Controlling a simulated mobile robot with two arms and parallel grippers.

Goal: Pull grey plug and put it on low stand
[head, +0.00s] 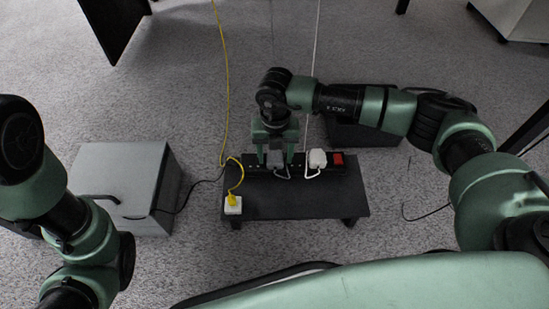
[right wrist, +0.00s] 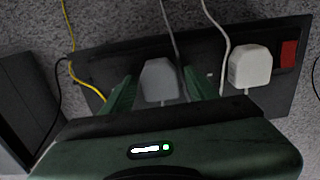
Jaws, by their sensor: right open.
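The grey plug (right wrist: 158,80) sits upright in a black power strip (head: 352,168), with a thin cord running from it. In the head view the grey plug (head: 275,160) is partly hidden by my gripper. My right gripper (head: 275,160) points down over the strip, jaws open, one finger on each side of the grey plug. The right wrist view shows the plug between the fingers (right wrist: 160,88), with gaps visible at its sides. The low black stand (head: 300,203) is under the strip, with bare top in front. My left gripper is out of view.
A white plug (head: 317,158) is in the strip just right of the grey one, beside a red switch (head: 338,158). A white plug with a yellow cord (head: 232,205) is at the stand's front left corner. A grey box (head: 118,180) stands left.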

